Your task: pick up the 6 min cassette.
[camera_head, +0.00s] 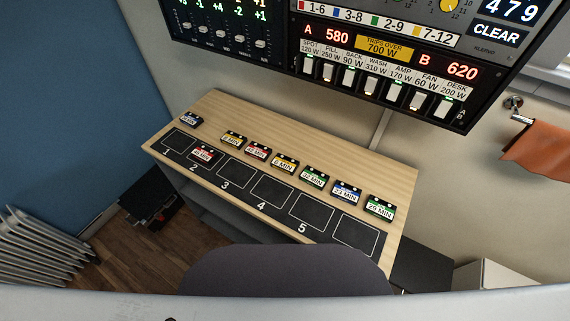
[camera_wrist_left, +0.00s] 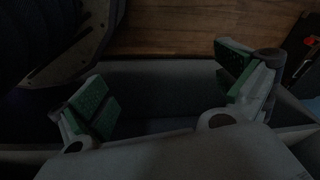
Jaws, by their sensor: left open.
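Two yellow cassettes with small labels lie on the wooden desk in the head view. The right one (camera_head: 284,162) seems to read 6 MIN. The left one (camera_head: 232,140) has a label too small to read surely. My left gripper (camera_wrist_left: 163,90) shows in the left wrist view with its two green-padded fingers wide apart and nothing between them. A dim grey surface and a wood floor lie behind it. No cassette shows in that view. Neither gripper is in the head view, so they are away from the cassettes.
The desk (camera_head: 402,180) carries a black strip of numbered slots (camera_head: 272,190). A red cassette (camera_head: 203,155) lies in slot 2; red, green and blue ones stand along the row. A dark chair back (camera_head: 285,272) stands before the desk. A switch panel (camera_head: 375,65) hangs above.

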